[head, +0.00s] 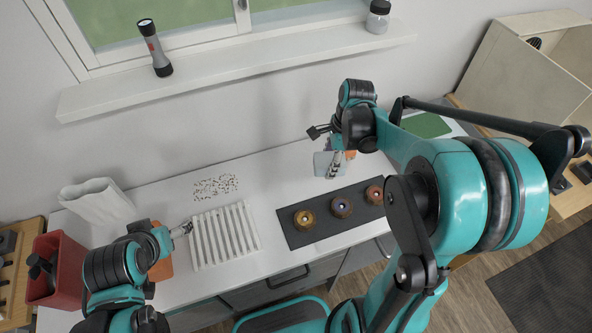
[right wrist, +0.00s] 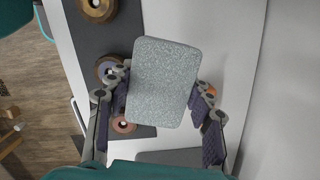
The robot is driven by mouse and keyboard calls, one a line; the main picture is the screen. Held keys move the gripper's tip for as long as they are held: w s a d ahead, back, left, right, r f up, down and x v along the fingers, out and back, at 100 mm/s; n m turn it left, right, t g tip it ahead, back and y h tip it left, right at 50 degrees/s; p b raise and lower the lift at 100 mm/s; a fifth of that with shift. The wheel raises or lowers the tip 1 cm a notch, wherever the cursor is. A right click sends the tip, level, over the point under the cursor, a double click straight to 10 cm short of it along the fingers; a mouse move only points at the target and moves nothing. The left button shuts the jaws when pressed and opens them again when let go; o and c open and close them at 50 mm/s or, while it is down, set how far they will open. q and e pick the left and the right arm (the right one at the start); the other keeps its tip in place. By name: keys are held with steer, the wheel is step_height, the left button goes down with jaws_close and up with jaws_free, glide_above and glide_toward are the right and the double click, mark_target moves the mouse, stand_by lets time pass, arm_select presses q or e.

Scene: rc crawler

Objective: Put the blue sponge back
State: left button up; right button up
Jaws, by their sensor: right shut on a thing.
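The blue sponge (right wrist: 162,82) is a grey-blue, speckled block with rounded corners. My right gripper (right wrist: 166,104) is shut on it, with one finger against each side. In the head view the sponge (head: 322,164) shows as a pale blue patch below my right wrist, behind the dark mat. I cannot tell from these views how high it is above the worktop. My left gripper (head: 184,229) is by the left edge of the white ribbed rack (head: 226,235); its fingers are too small to tell open from shut.
A dark mat (head: 291,232) carries three ring-shaped parts. Dark crumbs (head: 215,187) lie behind the rack. A white bag (head: 97,203) and a red bin (head: 56,266) stand at the left. A flashlight (head: 155,48) and a jar (head: 378,17) stand on the windowsill.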

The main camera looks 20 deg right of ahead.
steer(key=shift+d+m, duration=0.1)
steer(key=shift+m, duration=0.3)
steer(key=b, duration=0.4)
glide_above(295, 172)
step_height(295, 172, down, 7)
steer(key=shift+s+d+r, duration=0.1)
steer(key=shift+s+d, duration=0.05)
step_height(295, 172, down, 4)
steer(key=shift+f+b, duration=0.1)
steer(key=shift+b, duration=0.6)
steer(key=o, duration=0.7)
steer(key=shift+f, duration=0.1)
steer(key=o, duration=0.4)
